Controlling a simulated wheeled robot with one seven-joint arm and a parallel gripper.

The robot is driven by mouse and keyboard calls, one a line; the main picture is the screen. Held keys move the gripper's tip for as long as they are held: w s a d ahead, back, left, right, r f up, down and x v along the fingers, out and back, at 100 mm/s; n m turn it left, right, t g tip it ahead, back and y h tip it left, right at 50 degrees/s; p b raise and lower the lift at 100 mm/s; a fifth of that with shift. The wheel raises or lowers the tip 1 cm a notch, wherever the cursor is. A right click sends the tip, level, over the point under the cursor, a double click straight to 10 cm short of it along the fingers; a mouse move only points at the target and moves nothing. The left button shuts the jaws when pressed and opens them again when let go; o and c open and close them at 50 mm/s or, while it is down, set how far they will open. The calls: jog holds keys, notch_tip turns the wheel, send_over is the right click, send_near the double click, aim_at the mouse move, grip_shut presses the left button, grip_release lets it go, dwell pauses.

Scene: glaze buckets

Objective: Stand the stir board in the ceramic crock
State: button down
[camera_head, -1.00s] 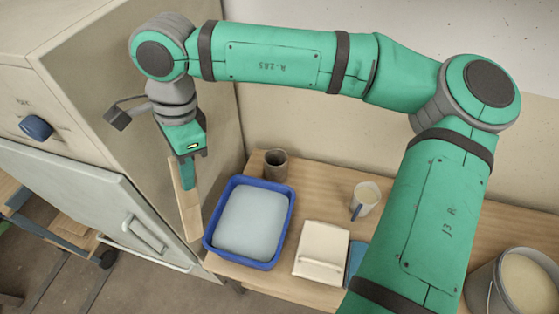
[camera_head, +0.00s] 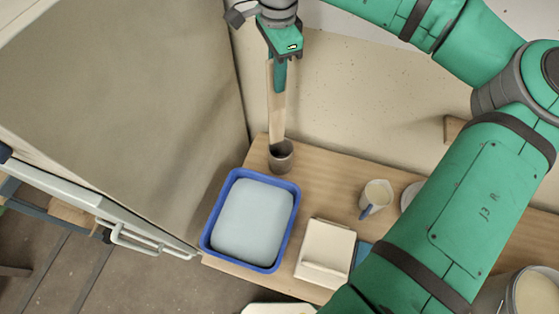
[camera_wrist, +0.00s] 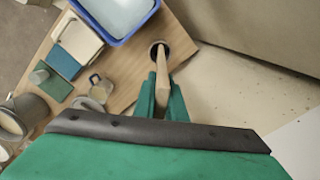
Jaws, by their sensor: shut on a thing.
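The stir board (camera_head: 278,115) is a long, flat strip of pale wood. My gripper (camera_head: 279,75) is shut on its upper part and holds it nearly upright. The ceramic crock (camera_head: 281,158) is a small grey-brown pot at the back of the table. In the head view the board's lower end overlaps the crock's mouth. In the wrist view the board (camera_wrist: 161,68) points at the crock's dark opening (camera_wrist: 160,47), between the green fingers (camera_wrist: 161,92). I cannot tell whether the board's tip is inside the crock or just above it.
A blue tub (camera_head: 206,232) of pale glaze stands in front of the crock. A cream box (camera_head: 325,252), a mug (camera_head: 376,197) and a large bucket (camera_head: 533,293) stand to the right. A large cabinet (camera_head: 130,110) rises at the left, and a wall is behind.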

send_over(281, 140)
jog(key=f, duration=1.8)
jog(key=shift+w, duration=0.3)
jog(key=shift+f, duration=0.15)
jog(key=c, duration=1.8)
grip_release()
notch_tip(281, 140, up, 12)
jog(key=shift+r, duration=0.15)
